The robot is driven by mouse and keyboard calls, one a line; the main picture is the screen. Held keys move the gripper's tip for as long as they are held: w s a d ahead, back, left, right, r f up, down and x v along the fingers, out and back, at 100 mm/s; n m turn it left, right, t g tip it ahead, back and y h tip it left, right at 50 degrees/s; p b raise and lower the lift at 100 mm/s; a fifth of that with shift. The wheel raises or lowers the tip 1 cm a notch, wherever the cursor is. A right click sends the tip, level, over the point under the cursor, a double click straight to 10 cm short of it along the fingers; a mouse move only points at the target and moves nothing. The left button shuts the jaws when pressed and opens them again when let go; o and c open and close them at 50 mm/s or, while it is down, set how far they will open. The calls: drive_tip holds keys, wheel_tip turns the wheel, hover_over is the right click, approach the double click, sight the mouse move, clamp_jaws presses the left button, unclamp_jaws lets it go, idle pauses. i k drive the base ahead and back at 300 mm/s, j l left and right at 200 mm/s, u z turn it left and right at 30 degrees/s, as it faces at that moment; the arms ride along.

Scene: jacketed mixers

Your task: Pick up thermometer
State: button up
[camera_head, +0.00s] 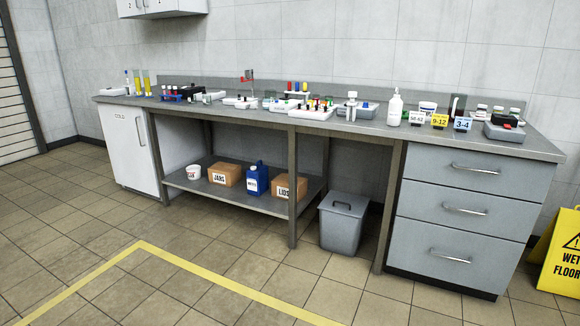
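I cannot pick out a thermometer for certain; the small items on the long grey bench (545,148) are too small to tell apart. A thin upright white-and-blue item (127,83) stands at the bench's left end, but I cannot tell what it is. Beside it are two upright yellow cylinders (146,82). Several small pieces with red, blue and green parts stand on white bases along the middle of the bench. My gripper is not in view.
A white bottle (395,108) and number cards (440,121) stand on the bench's right half. Below are boxes (224,174), a blue jug (257,180), a grey bin (342,222) and drawers (468,210). A yellow wet-floor sign (562,255) stands at right. The floor in front is clear.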

sight(353, 95)
drive_tip(key=i+j+z, duration=0.7)
drive_tip(key=j, duration=0.25)
drive_tip(key=i+j+z, duration=0.1)
drive_tip(key=j, duration=0.2)
drive_tip(key=i+j+z, duration=0.2)
drive_tip(key=i+j, duration=0.15)
drive_tip(key=j, duration=0.3)
